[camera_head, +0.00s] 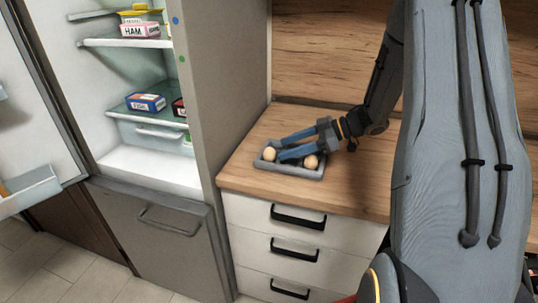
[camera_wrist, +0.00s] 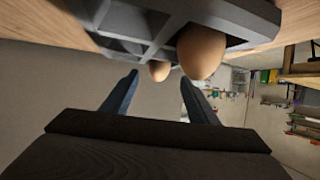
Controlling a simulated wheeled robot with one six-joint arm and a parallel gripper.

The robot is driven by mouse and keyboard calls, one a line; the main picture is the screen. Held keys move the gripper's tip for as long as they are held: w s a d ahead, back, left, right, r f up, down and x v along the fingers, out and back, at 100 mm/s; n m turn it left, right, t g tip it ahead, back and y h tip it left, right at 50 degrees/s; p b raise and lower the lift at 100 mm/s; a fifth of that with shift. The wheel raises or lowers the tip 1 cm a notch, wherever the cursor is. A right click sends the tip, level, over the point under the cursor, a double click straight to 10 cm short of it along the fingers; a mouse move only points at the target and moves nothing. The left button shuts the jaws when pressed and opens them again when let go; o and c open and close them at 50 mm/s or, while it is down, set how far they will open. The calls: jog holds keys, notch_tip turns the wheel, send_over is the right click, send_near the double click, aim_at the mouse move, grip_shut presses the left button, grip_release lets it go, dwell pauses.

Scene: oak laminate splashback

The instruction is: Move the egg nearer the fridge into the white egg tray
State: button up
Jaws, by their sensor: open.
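The egg nearer the fridge (camera_head: 269,154) is tan and sits at the left end of a grey compartment tray (camera_head: 290,171) on the wooden counter. It also shows as the smaller, farther egg (camera_wrist: 159,71) in the wrist view, framed between the fingertips. A second egg (camera_head: 311,162) sits towards the tray's right end and looms large in the wrist view (camera_wrist: 202,52). My gripper (camera_head: 284,147) is open with nothing held, its blue fingers over the tray and pointing towards the fridge. No clearly white egg tray can be picked out; a pale bin (camera_head: 28,192) is on the fridge door.
The fridge (camera_head: 150,170) stands open at the left, its door (camera_head: 32,100) swung out. Boxes, including a HAM pack (camera_head: 140,30), stand on its shelves. A tall panel (camera_head: 232,85) separates the fridge from the counter. The counter's front right (camera_head: 350,196) is clear.

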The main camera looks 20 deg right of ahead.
aim_at(274, 152)
jog(key=p+x, duration=0.1)
jog(key=x, duration=0.3)
jog(key=shift+w+p, duration=0.1)
jog(key=shift+p, duration=0.3)
jog(key=shift+w+a+f, duration=0.1)
jog(key=shift+a+f, duration=0.2)
jog(key=shift+a, duration=0.1)
jog(key=shift+c, duration=0.5)
jog(key=shift+f, duration=0.1)
jog(key=c, duration=1.2)
